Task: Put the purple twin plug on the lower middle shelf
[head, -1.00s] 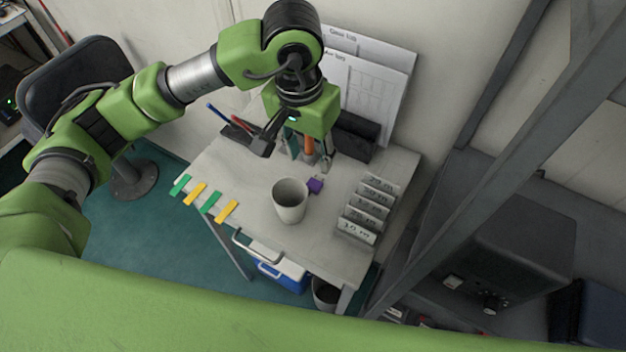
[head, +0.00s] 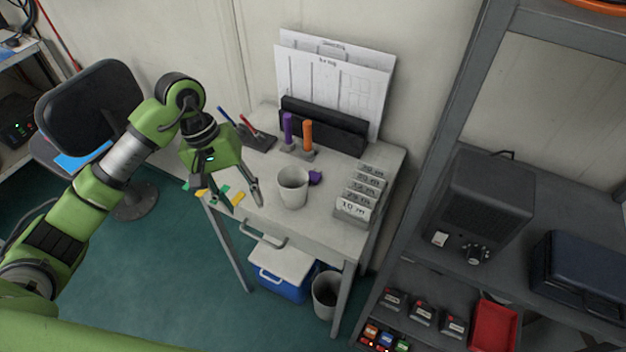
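The purple twin plug (head: 315,178) appears as a small purple block on the white desk, just right of the white mug (head: 293,188), which stands between it and my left gripper. My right gripper is not in view.
Several depth-marked cards (head: 353,206) stand in a holder at the desk's right. An orange and a purple upright handle (head: 288,130) stand at the back. Coloured strips (head: 222,190) lie under my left gripper. A speaker (head: 480,205) and dark case (head: 580,275) fill much of the upper visible shelf.

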